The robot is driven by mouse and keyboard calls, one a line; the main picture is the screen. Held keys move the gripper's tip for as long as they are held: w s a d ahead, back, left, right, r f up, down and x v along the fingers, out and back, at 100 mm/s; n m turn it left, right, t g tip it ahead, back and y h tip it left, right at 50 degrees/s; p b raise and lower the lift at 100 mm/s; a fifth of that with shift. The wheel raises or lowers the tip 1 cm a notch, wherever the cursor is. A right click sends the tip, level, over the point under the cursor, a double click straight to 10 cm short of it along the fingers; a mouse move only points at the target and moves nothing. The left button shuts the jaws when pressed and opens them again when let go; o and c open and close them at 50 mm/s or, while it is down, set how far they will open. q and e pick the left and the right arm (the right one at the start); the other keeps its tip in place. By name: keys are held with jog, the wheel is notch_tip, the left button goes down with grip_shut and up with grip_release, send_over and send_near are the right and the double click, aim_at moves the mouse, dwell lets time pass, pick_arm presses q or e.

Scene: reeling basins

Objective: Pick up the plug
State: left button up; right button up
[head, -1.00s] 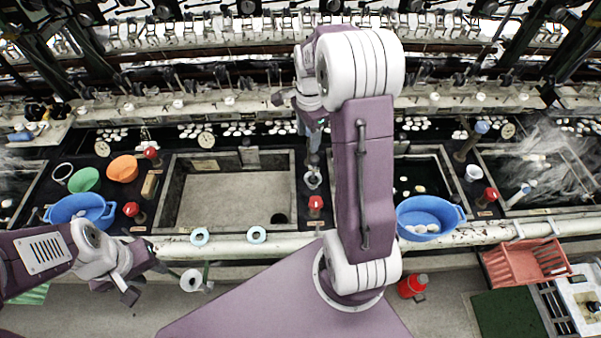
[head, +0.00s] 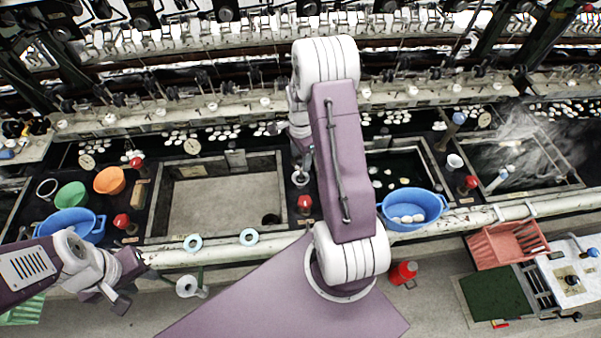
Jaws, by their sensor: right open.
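I cannot make out the plug for sure. An empty grey basin (head: 222,205) lies left of my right arm, with a dark drain hole (head: 270,219) in its floor at the near right corner. My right gripper (head: 301,146) is open, mostly hidden behind its own arm, above the dark ledge right of this basin. A small white cup-like piece (head: 300,179) stands on the ledge just below it; I cannot tell whether they touch. My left gripper (head: 124,294) hangs in front of the bench at lower left, holding nothing I can see; its jaw gap is unclear.
Blue (head: 73,226), green (head: 71,195) and orange (head: 110,180) bowls stand at left. A blue bowl with white cocoons (head: 414,209) stands right of my arm. Red-topped valves (head: 305,203) stick up between basins. A pipe rail (head: 215,253) edges the bench. A red crate (head: 507,243) is at right.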

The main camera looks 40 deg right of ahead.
jog(key=shift+f, duration=0.2)
grip_shut()
jog(key=shift+r, duration=0.15)
